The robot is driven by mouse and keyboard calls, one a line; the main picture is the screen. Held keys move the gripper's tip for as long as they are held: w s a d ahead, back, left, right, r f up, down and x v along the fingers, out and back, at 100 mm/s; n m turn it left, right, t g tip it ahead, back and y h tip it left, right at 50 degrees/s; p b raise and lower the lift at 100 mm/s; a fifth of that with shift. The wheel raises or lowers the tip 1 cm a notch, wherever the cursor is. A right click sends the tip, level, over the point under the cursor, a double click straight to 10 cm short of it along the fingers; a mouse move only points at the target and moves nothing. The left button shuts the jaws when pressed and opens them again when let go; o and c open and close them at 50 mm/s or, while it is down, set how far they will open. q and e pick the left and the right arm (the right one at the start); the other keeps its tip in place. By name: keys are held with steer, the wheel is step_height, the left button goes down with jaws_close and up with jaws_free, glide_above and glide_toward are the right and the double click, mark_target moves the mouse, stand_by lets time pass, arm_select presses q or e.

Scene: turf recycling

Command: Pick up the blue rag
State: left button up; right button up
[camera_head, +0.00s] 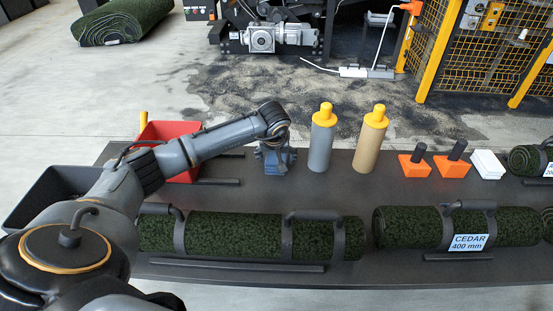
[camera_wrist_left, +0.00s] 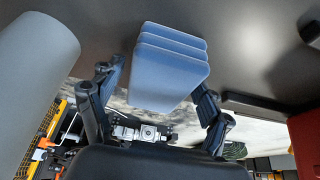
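The blue rag (camera_wrist_left: 168,68) is a folded, layered stack. In the left wrist view it lies on the dark table top between the two fingers of my left gripper (camera_wrist_left: 162,85). The fingers are spread, one on each side of the rag. Small gaps seem to remain, though contact on either side is hard to judge. In the head view my left gripper (camera_head: 274,156) points down at the table, left of the grey bottle. It hides most or all of the rag there. My right gripper is not in view.
A grey bottle (camera_head: 322,142) and a tan bottle (camera_head: 369,145) stand right of the gripper. A red bin (camera_head: 168,132) is to the left. Green turf rolls (camera_head: 235,236) lie along the front. Orange-based tools (camera_head: 452,167) and a white stack (camera_head: 487,165) stand farther right.

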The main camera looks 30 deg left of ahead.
arm_select(q)
steer(key=c, duration=0.9)
steer(key=shift+o, duration=0.2)
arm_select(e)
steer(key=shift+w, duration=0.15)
arm_select(q)
steer(key=shift+r, duration=0.15)
step_height(320, 180, up, 4)
steer(key=shift+w+p, duration=0.15)
steer(key=shift+p, duration=0.35)
steer(key=s+d+r, duration=0.2)
steer(key=d+r, duration=0.2)
steer(key=d, duration=0.2)
steer(key=s+d+r+p, duration=0.1)
steer(key=s+d+r, duration=0.1)
steer(key=d+r, duration=0.3)
steer(key=shift+s+d, duration=0.25)
steer(key=shift+d, duration=0.95)
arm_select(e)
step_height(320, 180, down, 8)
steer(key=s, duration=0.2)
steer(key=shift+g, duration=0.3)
arm_select(q)
steer(key=shift+r, duration=0.1)
